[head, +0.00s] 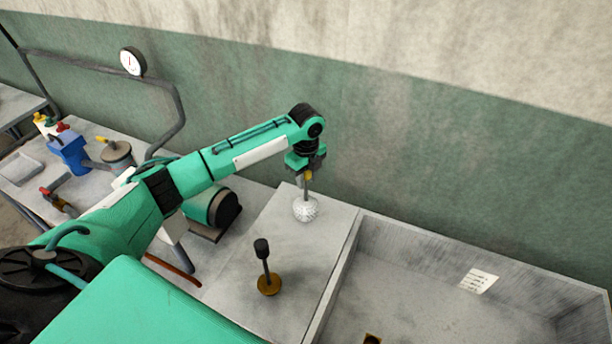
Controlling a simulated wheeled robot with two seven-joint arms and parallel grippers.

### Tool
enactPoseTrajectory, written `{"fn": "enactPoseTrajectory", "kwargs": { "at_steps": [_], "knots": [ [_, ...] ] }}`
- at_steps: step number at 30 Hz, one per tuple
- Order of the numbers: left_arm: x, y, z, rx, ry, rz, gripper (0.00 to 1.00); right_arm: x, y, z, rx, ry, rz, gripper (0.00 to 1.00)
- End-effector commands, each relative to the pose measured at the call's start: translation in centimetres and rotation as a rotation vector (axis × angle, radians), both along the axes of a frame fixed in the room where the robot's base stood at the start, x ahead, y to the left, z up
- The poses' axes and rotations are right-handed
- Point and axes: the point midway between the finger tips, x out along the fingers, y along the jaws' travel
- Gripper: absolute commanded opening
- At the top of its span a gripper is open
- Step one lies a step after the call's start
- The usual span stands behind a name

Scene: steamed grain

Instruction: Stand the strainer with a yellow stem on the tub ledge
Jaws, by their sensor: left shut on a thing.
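My left gripper (307,171) is shut on the yellow stem (309,175) of a strainer. The strainer's pale, round mesh head (306,210) hangs below the jaws, with the stem about upright. The head is over the back part of the grey tub ledge (308,250); I cannot tell whether it touches the surface. The jaws hide part of the stem. My right gripper is not in view.
A dark-handled tool with a round brass base (268,286) stands on the front of the ledge. The grey tub (420,280) lies to the right, with a paper label (479,280) inside. A blue device (70,152) and a lidded pot (116,153) stand at the left.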

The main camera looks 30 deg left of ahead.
Motion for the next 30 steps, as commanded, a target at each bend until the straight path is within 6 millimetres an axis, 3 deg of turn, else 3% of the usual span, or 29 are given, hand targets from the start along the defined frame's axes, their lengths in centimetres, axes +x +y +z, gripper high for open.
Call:
{"fn": "enactPoseTrajectory", "kwargs": {
  "at_steps": [4, 5, 7, 8, 20, 30],
  "knots": [
    [0.0, 0.0, -0.2, -0.001, -0.001, 0.000, 0.00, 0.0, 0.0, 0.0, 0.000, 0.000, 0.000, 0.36],
    [0.0, 0.0, -0.2, 0.000, 0.000, 0.000, 0.34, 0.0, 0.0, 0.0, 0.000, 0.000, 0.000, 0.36],
    [0.0, 0.0, -0.2, 0.000, 0.000, 0.000, 0.48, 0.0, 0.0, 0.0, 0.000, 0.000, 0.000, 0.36],
    [0.0, 0.0, -0.2, 0.000, 0.000, 0.000, 0.50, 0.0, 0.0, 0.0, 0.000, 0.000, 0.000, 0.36],
    [0.1, 0.0, 0.7, -0.001, -0.002, 0.000, 0.50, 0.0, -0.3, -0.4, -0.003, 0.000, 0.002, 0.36],
    [0.1, 0.0, 7.5, -0.001, -0.005, -0.001, 0.50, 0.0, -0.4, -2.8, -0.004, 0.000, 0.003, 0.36]
  ]
}}
